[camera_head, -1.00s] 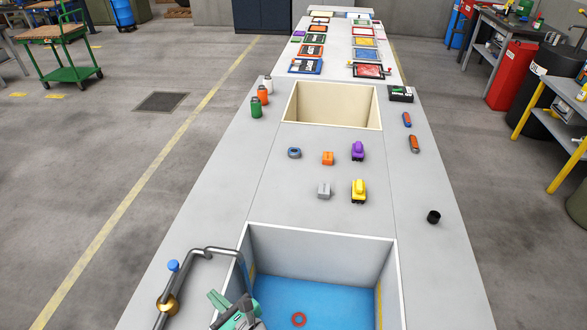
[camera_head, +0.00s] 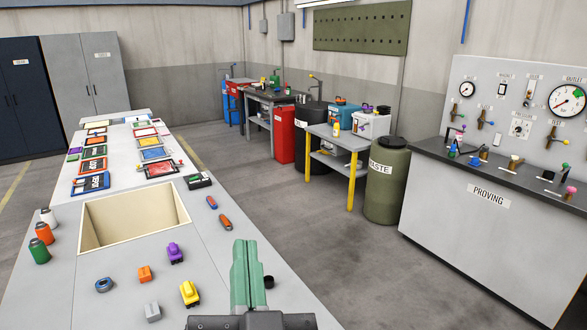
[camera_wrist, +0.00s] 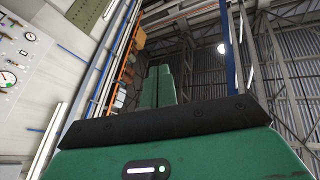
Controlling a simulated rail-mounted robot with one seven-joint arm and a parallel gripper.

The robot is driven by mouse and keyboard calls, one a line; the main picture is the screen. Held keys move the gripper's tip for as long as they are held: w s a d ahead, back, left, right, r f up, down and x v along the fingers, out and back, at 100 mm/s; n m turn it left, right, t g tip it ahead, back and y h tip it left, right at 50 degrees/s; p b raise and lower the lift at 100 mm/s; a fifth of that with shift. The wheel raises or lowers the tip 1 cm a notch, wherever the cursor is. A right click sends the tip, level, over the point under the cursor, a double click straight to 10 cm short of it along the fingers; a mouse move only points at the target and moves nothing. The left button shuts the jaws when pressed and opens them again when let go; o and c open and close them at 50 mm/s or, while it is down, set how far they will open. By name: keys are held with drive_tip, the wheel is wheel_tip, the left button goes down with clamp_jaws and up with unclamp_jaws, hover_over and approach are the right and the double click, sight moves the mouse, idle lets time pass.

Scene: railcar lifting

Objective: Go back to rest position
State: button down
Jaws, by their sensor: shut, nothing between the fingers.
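My gripper (camera_head: 248,252) points upward at the bottom of the head view, over the right side of the long grey table. Its two green fingers are together with nothing between them. In the wrist view its fingers (camera_wrist: 158,85) also stand side by side, closed and empty, with the high ceiling and wall behind them. The gripper is apart from the objects on the table in the picture. A small black cylinder (camera_head: 268,282) shows just right of the fingers, partly hidden.
The table holds a beige open bin (camera_head: 130,222), yellow (camera_head: 189,293), purple (camera_head: 175,253) and orange (camera_head: 144,273) pieces, and bottles (camera_head: 38,250) at left. A proving bench (camera_head: 490,195) and waste drum (camera_head: 387,185) stand at right. Floor between is clear.

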drive_tip(key=s+d+r+t+h+p, duration=0.2)
drive_tip(key=s+d+r+h, duration=0.15)
drive_tip(key=r, duration=0.25)
drive_tip(key=s+d+r+t+h+p, duration=0.2)
drive_tip(key=s+d+r, duration=0.2)
drive_tip(key=r, duration=0.2)
wheel_tip(320, 180, up, 22)
drive_tip(key=p, duration=2.2)
drive_tip(key=shift+w+a+n+g, duration=0.25)
drive_tip(key=shift+a+n+g, duration=0.05)
drive_tip(key=shift+a+n, duration=0.1)
